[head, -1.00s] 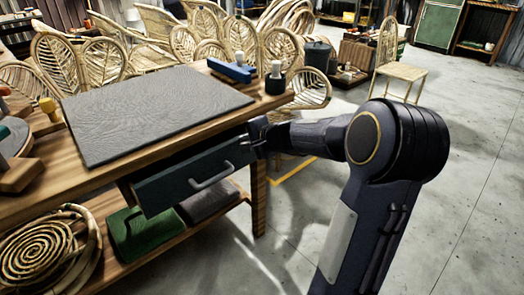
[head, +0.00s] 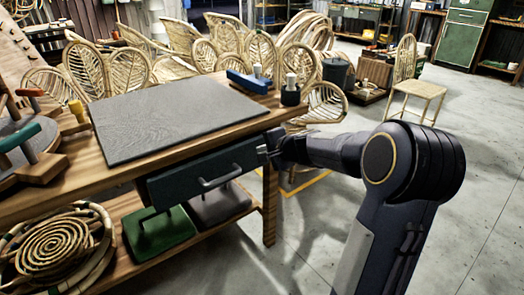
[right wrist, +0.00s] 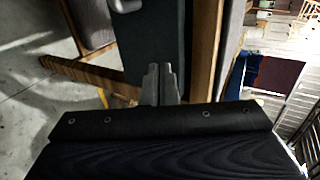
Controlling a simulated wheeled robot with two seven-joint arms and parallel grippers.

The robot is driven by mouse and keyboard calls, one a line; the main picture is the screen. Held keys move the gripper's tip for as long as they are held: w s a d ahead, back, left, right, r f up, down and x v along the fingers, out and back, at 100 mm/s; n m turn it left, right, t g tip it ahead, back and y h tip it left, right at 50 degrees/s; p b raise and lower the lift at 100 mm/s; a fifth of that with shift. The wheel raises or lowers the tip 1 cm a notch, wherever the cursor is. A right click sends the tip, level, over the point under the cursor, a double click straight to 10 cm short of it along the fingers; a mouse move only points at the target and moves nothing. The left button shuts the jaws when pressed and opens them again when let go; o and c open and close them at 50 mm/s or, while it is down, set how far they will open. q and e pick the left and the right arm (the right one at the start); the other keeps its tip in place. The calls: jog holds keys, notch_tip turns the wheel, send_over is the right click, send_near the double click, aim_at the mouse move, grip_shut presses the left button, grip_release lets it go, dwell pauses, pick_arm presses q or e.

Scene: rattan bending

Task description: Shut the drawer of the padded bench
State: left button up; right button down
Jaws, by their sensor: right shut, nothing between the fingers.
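The padded bench is a wooden bench with a grey textured pad (head: 180,112) on its top. Its dark green-grey drawer (head: 175,187) sits under the top, its front close to the bench edge, with a curved metal handle (head: 220,180). My right gripper (head: 264,152) is at the right end of the drawer front, shut and empty. In the right wrist view the shut fingers (right wrist: 161,84) point at the drawer front (right wrist: 155,35), beside the bench's wooden edge (right wrist: 203,50). I cannot tell whether they touch it. My left gripper is out of view.
Tools and a blue block (head: 247,80) stand on the bench top. Rattan chairs are behind it. The floor at right is open.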

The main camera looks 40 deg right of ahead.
jog(key=p+v, duration=0.2)
jog(key=v, duration=0.6)
jog(key=shift+r, duration=0.35)
jog(key=c, duration=2.1)
grip_release()
jog(key=shift+s+d+r, duration=0.1)
jog(key=shift+s, duration=0.25)
jog(key=o, duration=0.6)
jog(key=f+n, duration=0.2)
jog(key=f+n+g+h, duration=0.1)
jog(key=f, duration=0.1)
jog(key=s+f+n+b, duration=0.1)
jog(key=f+n, duration=0.1)
jog(key=shift+d+f+n+g+h, duration=0.2)
jog(key=shift+f+n+g+h, duration=0.1)
jog(key=shift+f+g+h, duration=0.1)
jog(key=n+t+y+b, duration=0.2)
jog(key=n+t+b, duration=0.25)
jog(key=n, duration=2.55)
send_near(225, 179)
jog(key=w+f, duration=0.2)
jog(key=w, duration=0.1)
jog(key=shift+t, duration=0.45)
jog(key=x, duration=0.3)
jog(key=b+x, duration=0.1)
jog(key=x, duration=0.3)
jog(key=shift+w+r+b, duration=0.2)
jog(key=shift+b, duration=0.1)
